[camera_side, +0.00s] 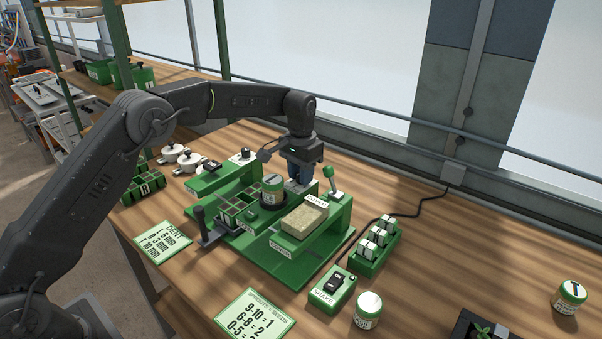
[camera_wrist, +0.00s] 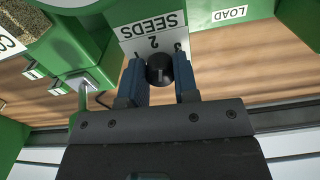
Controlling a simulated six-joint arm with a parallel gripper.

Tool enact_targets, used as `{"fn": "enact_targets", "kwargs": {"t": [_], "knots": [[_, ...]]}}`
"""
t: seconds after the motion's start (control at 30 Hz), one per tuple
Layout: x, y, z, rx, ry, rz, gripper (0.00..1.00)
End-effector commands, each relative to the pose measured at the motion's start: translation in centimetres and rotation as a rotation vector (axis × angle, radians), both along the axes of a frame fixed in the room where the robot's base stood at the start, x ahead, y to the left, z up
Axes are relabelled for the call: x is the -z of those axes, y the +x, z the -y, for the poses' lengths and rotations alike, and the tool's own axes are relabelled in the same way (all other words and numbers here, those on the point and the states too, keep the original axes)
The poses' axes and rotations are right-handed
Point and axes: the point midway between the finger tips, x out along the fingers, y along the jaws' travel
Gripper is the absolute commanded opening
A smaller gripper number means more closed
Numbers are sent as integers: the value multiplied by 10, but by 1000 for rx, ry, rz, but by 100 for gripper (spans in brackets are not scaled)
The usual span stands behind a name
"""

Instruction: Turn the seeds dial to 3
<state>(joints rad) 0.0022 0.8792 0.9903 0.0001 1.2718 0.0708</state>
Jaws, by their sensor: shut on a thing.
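The seeds dial (camera_wrist: 160,69) is a small round black knob in the wrist view. It sits in front of a white plate marked SEEDS (camera_wrist: 150,30), which appears upside down with a 2 near its middle. Another digit at the plate's right is partly cut off by a finger. My gripper (camera_wrist: 160,78) is shut on the dial, one blue finger on each side. The dial's pointer setting is too small to read. In the side view my gripper (camera_side: 299,176) reaches down at the back of the green seeder (camera_side: 290,268) and the dial is hidden.
A lever with a green knob (camera_side: 329,172) stands close right of my gripper. A tan block (camera_side: 304,219) and a green-lidded jar (camera_side: 272,188) are in front. A switch box (camera_side: 333,291) and a rack of white-topped pieces (camera_side: 374,248) lie to the right.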

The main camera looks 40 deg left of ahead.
Motion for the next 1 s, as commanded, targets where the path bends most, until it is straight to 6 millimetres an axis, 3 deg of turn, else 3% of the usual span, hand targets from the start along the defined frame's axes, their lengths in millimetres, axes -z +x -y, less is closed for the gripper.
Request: {"fn": "enact_targets", "kwargs": {"t": [0.6, 1.0], "knots": [[-1, 0, -1, 557, -1, -2, 4], [-1, 0, -1, 757, -1, -1, 4]]}}
